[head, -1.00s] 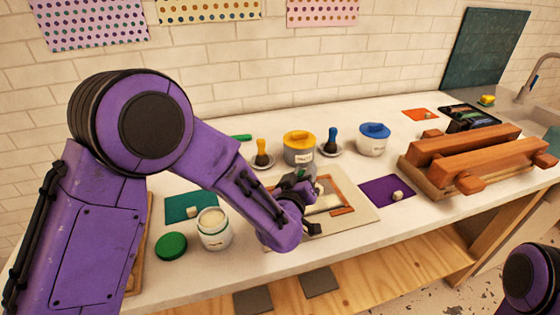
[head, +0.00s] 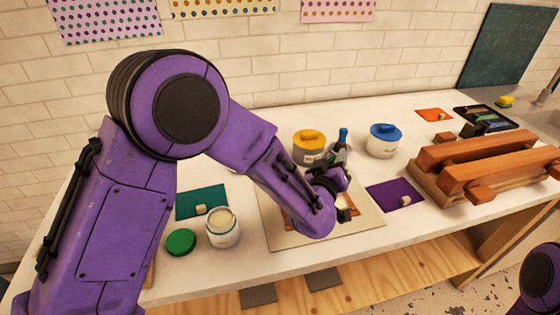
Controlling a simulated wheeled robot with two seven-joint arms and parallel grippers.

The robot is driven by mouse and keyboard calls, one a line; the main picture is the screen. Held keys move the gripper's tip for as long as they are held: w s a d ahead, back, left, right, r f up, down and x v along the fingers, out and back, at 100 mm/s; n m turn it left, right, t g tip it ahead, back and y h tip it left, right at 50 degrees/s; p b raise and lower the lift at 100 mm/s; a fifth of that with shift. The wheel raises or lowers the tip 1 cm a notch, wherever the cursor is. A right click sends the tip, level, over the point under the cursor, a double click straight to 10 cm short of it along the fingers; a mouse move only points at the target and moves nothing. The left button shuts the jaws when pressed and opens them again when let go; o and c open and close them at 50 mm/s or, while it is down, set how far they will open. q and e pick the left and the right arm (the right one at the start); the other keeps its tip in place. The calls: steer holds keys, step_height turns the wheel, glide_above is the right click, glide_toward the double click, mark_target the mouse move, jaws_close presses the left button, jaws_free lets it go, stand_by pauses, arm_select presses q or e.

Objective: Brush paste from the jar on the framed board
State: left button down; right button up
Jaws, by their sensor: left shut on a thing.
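The open glass jar (head: 223,240) of pale paste stands at the front left of the table, its green lid (head: 180,242) lying beside it. The framed board (head: 283,238) lies flat at the centre, with a brown frame on a pale base; my left forearm hides much of it. My left gripper (head: 345,190) is over the right part of the board. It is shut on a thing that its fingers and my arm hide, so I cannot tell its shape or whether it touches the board. My right gripper is not in view.
A yellow-lidded pot (head: 309,148), a blue-handled tool (head: 343,136) and a blue-lidded pot (head: 383,141) stand behind the board. Teal (head: 188,203) and purple (head: 380,194) mats flank it. Wooden blocks (head: 490,160) fill the right side.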

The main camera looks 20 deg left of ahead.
arm_select(q)
steer(key=shift+w+d+r+p, duration=0.15)
steer(key=shift+r+p, duration=0.45)
steer(key=shift+r, duration=0.35)
steer(key=shift+a+r+p, duration=0.25)
steer(key=shift+r+p, duration=0.45)
steer(key=shift+r, duration=0.2)
steer(key=shift+f, duration=0.1)
